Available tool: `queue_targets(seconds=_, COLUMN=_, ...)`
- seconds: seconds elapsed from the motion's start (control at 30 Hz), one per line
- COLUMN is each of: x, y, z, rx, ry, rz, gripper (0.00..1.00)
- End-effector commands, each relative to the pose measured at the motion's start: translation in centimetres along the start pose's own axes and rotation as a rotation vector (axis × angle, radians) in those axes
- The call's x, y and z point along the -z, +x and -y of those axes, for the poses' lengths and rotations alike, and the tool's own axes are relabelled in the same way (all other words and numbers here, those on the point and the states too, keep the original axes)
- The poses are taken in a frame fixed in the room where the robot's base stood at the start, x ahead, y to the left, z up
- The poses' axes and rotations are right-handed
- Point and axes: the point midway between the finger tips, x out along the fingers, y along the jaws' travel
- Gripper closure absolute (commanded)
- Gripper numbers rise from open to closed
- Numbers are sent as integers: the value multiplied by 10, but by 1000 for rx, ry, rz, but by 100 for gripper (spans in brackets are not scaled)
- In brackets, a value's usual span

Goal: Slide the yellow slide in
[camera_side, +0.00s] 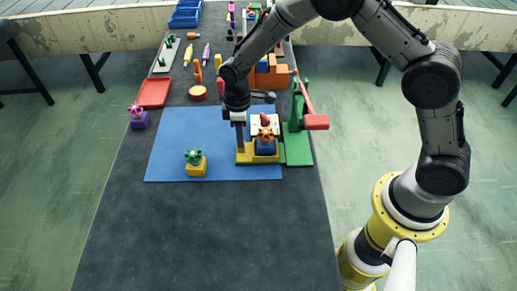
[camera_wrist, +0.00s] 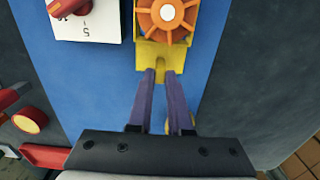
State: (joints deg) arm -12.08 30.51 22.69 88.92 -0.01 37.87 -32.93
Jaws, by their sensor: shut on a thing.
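The yellow slide (camera_wrist: 160,54) shows in the wrist view as a yellow piece just below an orange knob (camera_wrist: 168,13). My gripper (camera_wrist: 163,74) is shut on its narrow near end, with a finger on each side. In the side view, my gripper (camera_side: 240,148) points down at the left end of the yellow slide (camera_side: 244,158).
A white dial plate with a red pointer (camera_wrist: 70,8) is close by. A green stand with a red lever (camera_side: 315,122) is on the right. A yellow block with a green knob (camera_side: 196,168) stands left on the blue mat (camera_side: 165,150). The front of the table is clear.

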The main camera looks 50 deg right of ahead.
Motion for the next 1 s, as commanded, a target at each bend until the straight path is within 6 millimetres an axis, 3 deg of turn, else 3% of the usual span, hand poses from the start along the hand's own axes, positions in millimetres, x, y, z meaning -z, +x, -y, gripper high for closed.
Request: queue_targets(seconds=1.0, x=-60, y=-1, z=0, rx=0, ry=1, rz=0, gripper=100)
